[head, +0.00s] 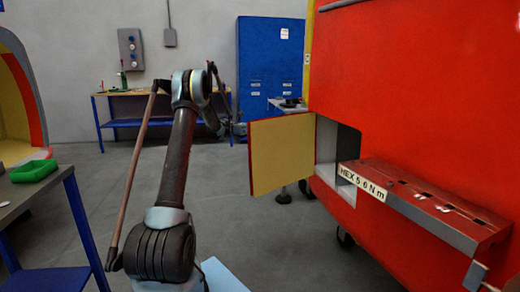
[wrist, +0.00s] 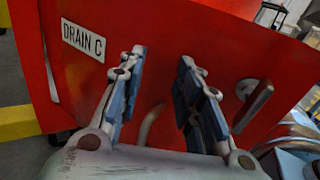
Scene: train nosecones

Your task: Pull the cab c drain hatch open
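In the wrist view a red panel (wrist: 190,30) fills most of the picture, with a white DRAIN C label (wrist: 84,39) at upper left. My gripper (wrist: 162,75) is open, its two fingers apart in front of the panel. A thin curved brownish piece (wrist: 150,122) shows between the fingers; I cannot tell whether they touch it. A dark lever handle (wrist: 254,106) on a pale mount is right of the fingers. In the head view a hatch door (head: 281,155) with a yellow inner face and red edge stands swung out from the red cab. My arm's end is left of it, partly hidden.
The red cab body (head: 430,90) stands at right, with a red tool rack (head: 430,195) labelled HEX 5 6 N m. A blue cabinet (head: 270,60) and workbench (head: 130,94) stand behind. A table with a green tray (head: 34,171) is at left. The middle floor is clear.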

